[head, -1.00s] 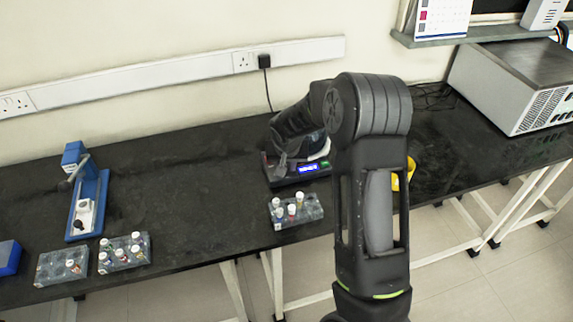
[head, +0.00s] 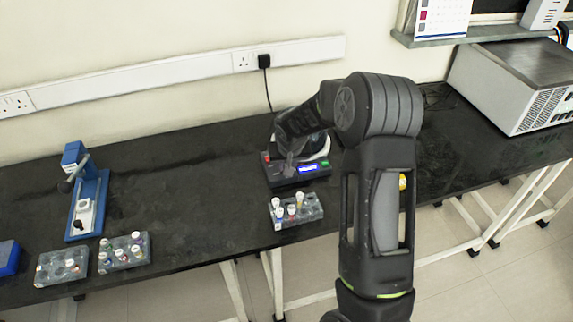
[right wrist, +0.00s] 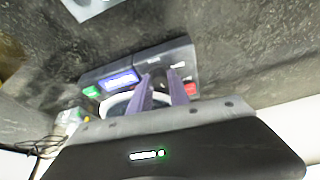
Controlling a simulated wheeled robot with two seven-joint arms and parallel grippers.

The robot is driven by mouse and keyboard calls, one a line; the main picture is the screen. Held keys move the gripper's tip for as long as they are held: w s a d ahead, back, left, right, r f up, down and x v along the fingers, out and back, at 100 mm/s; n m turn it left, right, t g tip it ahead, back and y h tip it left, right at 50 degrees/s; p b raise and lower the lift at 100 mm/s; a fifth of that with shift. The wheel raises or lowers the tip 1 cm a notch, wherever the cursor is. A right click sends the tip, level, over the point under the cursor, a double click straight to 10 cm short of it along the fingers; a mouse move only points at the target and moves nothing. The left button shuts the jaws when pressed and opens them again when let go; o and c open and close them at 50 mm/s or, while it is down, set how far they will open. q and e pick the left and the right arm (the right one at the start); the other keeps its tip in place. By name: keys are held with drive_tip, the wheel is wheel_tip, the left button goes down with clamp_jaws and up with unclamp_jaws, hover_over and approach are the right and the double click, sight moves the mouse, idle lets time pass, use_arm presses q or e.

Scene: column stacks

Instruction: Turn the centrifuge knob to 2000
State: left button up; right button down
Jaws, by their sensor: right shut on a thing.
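The centrifuge (head: 282,180) is a dark unit with a lit blue display, standing on the black bench behind a tube rack. My right gripper (head: 284,165) reaches down to its front panel from above, partly hidden by my arm. In the right wrist view the panel shows the blue display (right wrist: 121,81), a green button (right wrist: 91,91) and a red button (right wrist: 190,89). The two purple-grey fingers of my right gripper (right wrist: 162,80) are shut on the knob between display and red button; the fingers mostly hide the knob. The display reading is too small to read. My left gripper is not in view.
A tube rack (head: 312,212) stands right in front of the centrifuge. Two more racks (head: 62,268) and a blue device (head: 100,190) stand at the left. A large grey box (head: 512,80) is at the back right. The bench between the left racks and centrifuge is clear.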

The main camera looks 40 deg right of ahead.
drive_tip(key=n, duration=0.1)
drive_tip(key=n+y, duration=0.1)
drive_tip(key=n, duration=0.2)
drive_tip(key=shift+d+y, duration=0.25)
drive_tip(key=shift+y, duration=0.05)
drive_tip(key=n+y, duration=0.1)
drive_tip(key=n, duration=0.1)
drive_tip(key=shift+f+n+b, duration=0.1)
drive_tip(key=shift+n+b, duration=0.2)
drive_tip(key=shift+b, duration=0.1)
drive_tip(key=n+y+b, duration=0.1)
drive_tip(key=n, duration=0.1)
drive_tip(key=n+y+b, duration=0.1)
drive_tip(key=n, duration=0.2)
drive_tip(key=shift+w+d+n+b, duration=0.1)
drive_tip(key=shift+d+n+b, duration=0.05)
drive_tip(key=shift+n+b, duration=0.15)
drive_tip(key=n+g+y+b, duration=0.1)
drive_tip(key=n, duration=0.3)
drive_tip(key=shift+g, duration=0.3)
drive_tip(key=c, duration=1.2)
unclamp_jaws()
drive_tip(key=shift+c, duration=0.2)
drive_tip(key=shift+d+r, duration=0.1)
drive_tip(key=shift+r, duration=0.1)
